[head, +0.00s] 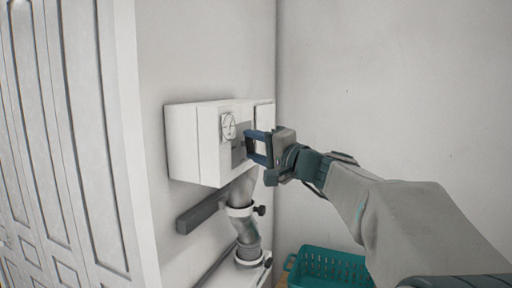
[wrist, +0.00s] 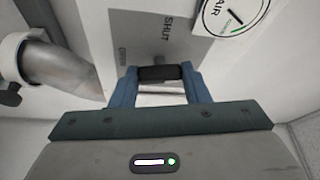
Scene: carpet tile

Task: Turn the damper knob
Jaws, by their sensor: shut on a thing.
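A white wall box (head: 183,148) carries a grey plate (head: 237,155) with a black damper knob (wrist: 158,73) on it. In the wrist view the plate (wrist: 145,40) reads "SHUT", with a second, smaller label too blurred to read. My gripper (head: 249,147) reaches the box front from the right. In the wrist view its two blue fingers stand on either side of the black knob, shut on it. In the head view the fingers mostly hide the knob.
A round dial (head: 229,126), marked "AIR" in the wrist view, sits beside the plate. A metal pipe (head: 245,232) with dark side knobs runs below the box. A teal basket (head: 330,268) stands low right. Pale panelled doors (head: 75,140) are at left.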

